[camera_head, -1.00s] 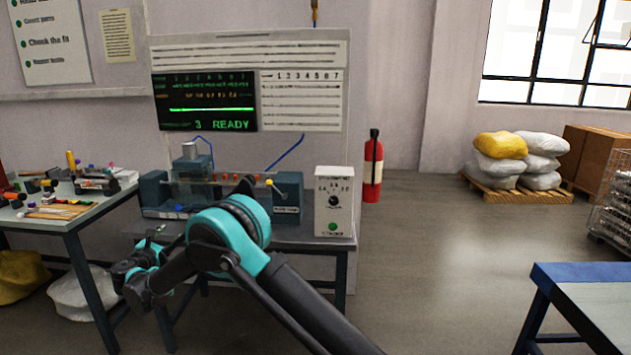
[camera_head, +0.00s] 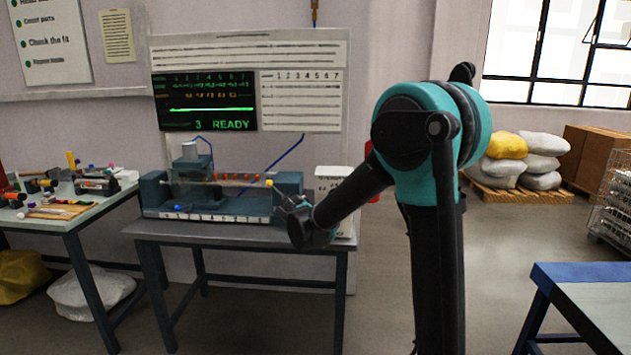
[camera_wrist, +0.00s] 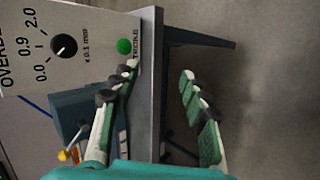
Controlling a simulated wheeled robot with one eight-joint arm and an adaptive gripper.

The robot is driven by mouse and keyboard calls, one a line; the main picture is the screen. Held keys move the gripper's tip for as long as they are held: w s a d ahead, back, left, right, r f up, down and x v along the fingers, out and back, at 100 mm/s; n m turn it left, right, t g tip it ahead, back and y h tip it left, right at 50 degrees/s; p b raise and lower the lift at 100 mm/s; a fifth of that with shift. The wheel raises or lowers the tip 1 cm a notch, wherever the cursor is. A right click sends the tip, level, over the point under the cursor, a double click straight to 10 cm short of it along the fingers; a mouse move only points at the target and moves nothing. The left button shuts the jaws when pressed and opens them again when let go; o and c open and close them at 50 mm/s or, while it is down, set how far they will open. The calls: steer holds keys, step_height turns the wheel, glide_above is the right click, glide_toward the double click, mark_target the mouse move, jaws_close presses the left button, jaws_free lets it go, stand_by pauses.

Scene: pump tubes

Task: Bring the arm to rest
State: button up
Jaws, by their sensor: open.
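My gripper (camera_wrist: 158,90) is open and empty in the wrist view, its two green-padded fingers well apart. Between them show the grey table edge and the floor. In the head view my arm rises at right of centre, bends at a teal joint and reaches down left. My gripper is at its far end, mostly hidden behind the wrist. The control box (camera_head: 333,180) with a dial stands just beyond it, partly covered by my arm. The box's dial and green button also show in the wrist view (camera_wrist: 95,22).
The pump rig (camera_head: 220,190) stands on the middle table (camera_head: 240,233). A side table (camera_head: 70,215) at left holds tubes and small parts. A screen (camera_head: 204,101) reads READY. A blue-edged table (camera_head: 590,280) is at lower right. Open floor lies right of my arm.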

steer(key=s+d+f+m+g, duration=0.2)
steer(key=s+d+m, duration=0.1)
steer(key=s+d, duration=0.45)
steer(key=s+d+f+m+y, duration=0.1)
steer(key=s+d+f+m, duration=0.1)
steer(key=s, duration=0.6)
steer(key=s+d+f+m+g+y, duration=0.1)
steer(key=s+d+f+m, duration=0.2)
steer(key=s, duration=0.5)
steer(key=s+d+f+m+g+y, duration=0.1)
steer(key=s+d+f+m, duration=0.2)
steer(key=s, duration=0.5)
steer(key=d+m, duration=0.1)
steer(key=m, duration=0.1)
steer(key=shift+d+m+y, duration=0.35)
steer(key=shift+m+y, duration=0.05)
steer(key=shift+w, duration=0.1)
